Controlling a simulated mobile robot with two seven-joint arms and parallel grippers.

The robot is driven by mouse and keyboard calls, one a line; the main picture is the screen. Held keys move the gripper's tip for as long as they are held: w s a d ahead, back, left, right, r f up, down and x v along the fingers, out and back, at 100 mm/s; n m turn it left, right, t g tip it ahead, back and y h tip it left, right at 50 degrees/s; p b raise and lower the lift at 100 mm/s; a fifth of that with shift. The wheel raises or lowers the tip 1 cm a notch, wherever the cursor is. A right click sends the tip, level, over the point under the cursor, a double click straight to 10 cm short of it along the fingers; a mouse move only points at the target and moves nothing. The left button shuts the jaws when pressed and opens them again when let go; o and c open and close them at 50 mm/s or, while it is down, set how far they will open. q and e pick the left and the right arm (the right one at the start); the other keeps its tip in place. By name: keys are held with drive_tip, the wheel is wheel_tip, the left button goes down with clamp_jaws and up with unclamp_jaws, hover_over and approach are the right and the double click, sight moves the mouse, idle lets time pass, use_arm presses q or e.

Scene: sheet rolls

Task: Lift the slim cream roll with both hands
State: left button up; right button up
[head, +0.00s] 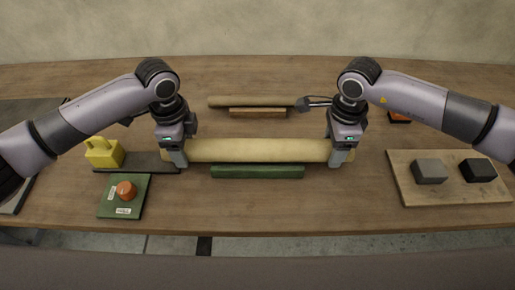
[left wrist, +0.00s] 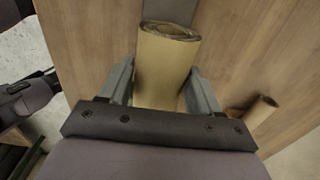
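The long cream roll (head: 258,150) lies level across the middle of the table, directly at the green cradle (head: 257,171). I cannot tell whether a small gap separates them. My left gripper (head: 176,156) is at its left end, and my right gripper (head: 343,156) is at its right end. In the left wrist view the roll (left wrist: 163,75) sits between both fingers of my left gripper (left wrist: 161,85), which appear closed against its sides. The right gripper's front finger overlaps the roll; its far finger is hidden.
A thinner tan roll (head: 252,101) lies behind on a wooden cradle (head: 257,113). A yellow object (head: 104,154) and a green board (head: 110,207) with an orange knob (head: 126,190) are at left. A wooden board (head: 440,195) with grey (head: 430,171) and black (head: 478,170) blocks is at right.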

use_arm(q)
clamp_jaws()
use_arm(e)
clamp_jaws()
use_arm(q)
drive_tip(key=shift+r, duration=0.25)
use_arm(e)
drive_tip(key=shift+r, duration=0.3)
